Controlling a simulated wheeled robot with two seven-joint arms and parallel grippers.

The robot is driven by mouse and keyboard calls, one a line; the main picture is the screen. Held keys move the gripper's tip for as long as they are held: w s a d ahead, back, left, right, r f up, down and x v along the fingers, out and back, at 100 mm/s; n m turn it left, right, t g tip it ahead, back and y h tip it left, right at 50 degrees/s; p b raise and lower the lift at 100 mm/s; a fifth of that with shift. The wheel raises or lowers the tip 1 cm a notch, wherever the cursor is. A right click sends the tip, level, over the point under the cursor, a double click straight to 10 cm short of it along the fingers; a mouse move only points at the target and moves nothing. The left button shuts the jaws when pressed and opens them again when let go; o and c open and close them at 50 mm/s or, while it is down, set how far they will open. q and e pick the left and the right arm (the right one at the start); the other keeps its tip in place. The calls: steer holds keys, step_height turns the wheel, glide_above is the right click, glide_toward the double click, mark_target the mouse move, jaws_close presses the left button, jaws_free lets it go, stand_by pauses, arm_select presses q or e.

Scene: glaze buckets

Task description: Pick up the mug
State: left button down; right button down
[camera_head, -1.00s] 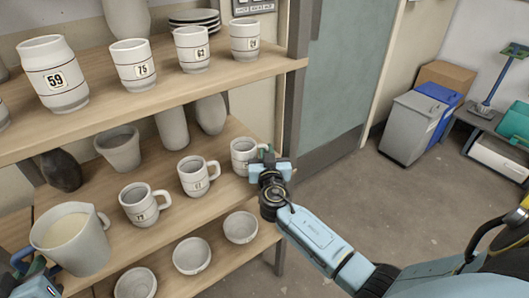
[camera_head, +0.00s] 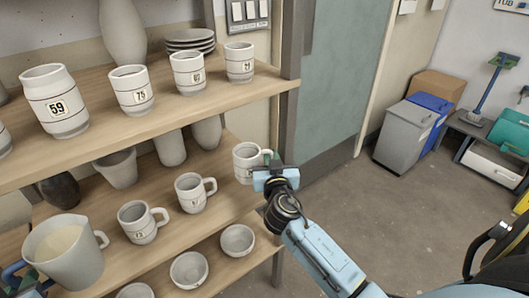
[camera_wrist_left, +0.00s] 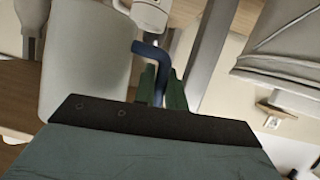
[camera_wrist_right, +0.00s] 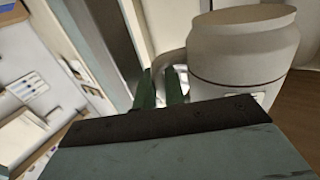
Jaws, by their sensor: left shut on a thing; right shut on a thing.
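The white mug (camera_head: 246,162) is at the right end of the middle shelf (camera_head: 222,218), upright, with its handle to the right. My right gripper (camera_head: 270,170) is shut on that handle. In the right wrist view the green fingertips (camera_wrist_right: 160,88) close on the handle beside the pale mug body (camera_wrist_right: 245,60). A gap under the mug is hard to make out. My left gripper (camera_wrist_left: 162,88) is shut on a dark blue bent handle (camera_wrist_left: 152,52). In the head view it is at the lower left, mostly out of frame, beside a grey pitcher (camera_head: 85,265) of cream liquid.
Two more handled mugs (camera_head: 140,226) (camera_head: 190,195) stand left of the held mug. Numbered cups (camera_head: 130,92) line the upper shelf (camera_head: 100,135), close above. Bowls (camera_head: 188,272) sit on the lower shelf. A shelf post (camera_head: 290,130) is near my right gripper; open floor (camera_head: 350,205) lies right.

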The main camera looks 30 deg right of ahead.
steer(key=s+d, duration=0.1)
steer(key=s, duration=1.4)
steer(key=shift+s+b, duration=0.15)
steer(key=shift+b, duration=0.25)
